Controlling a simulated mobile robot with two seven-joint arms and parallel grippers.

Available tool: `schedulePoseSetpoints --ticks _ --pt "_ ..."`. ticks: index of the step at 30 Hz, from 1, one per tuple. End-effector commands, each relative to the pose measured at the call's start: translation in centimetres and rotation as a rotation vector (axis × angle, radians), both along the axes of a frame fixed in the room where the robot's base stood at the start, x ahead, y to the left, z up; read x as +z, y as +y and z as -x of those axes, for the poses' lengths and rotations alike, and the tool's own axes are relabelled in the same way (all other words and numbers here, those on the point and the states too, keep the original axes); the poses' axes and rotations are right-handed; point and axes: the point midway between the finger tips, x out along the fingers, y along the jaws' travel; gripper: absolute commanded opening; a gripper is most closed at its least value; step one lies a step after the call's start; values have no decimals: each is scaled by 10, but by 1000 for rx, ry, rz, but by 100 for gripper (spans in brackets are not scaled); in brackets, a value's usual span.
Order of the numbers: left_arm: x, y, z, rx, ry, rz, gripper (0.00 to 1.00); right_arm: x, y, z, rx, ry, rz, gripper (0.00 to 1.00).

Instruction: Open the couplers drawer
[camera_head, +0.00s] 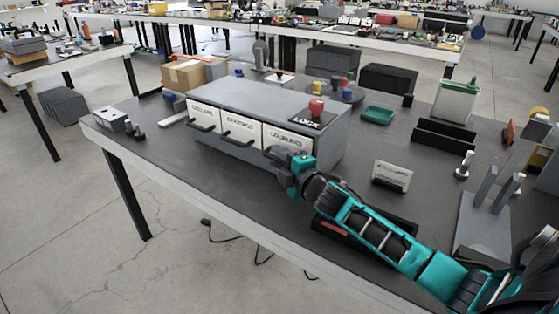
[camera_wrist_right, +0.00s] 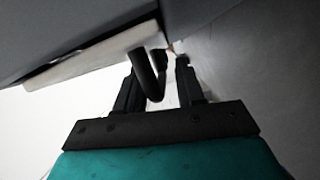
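The grey drawer cabinet (camera_head: 245,95) stands on the dark table with three white-fronted drawers in a row. The couplers drawer (camera_head: 285,134) is the rightmost; its front looks flush with the others, so it looks shut. My right gripper (camera_head: 279,156) is at the lower part of that front and covers its handle in the head view. In the right wrist view, my right gripper (camera_wrist_right: 160,88) has its fingers apart, with the dark curved drawer handle (camera_wrist_right: 147,75) between them. A gap shows beside the handle; firm contact cannot be made out. My left gripper is out of view.
A red button (camera_head: 316,108) on a lock plate sits on the cabinet top. A white sign (camera_head: 391,175) and a dark tray (camera_head: 345,238) are to the right, the tray partly under my arm. The table's front edge (camera_head: 210,218) is near; the surface before the left drawers is clear.

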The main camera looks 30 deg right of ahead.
Motion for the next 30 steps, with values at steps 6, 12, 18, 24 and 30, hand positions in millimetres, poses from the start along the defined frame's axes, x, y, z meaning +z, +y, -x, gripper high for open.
schedulePoseSetpoints --ticks 6,12,18,24,30 --pt "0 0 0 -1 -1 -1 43 0 0 0 0 0 -1 22" --pt "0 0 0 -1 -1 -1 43 0 0 0 0 0 -1 3" --pt "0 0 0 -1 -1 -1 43 0 0 0 0 0 -1 0" --pt "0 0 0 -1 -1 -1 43 0 0 0 0 0 -1 0" --pt "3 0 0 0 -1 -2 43 0 12 4 4 1 -5 0"
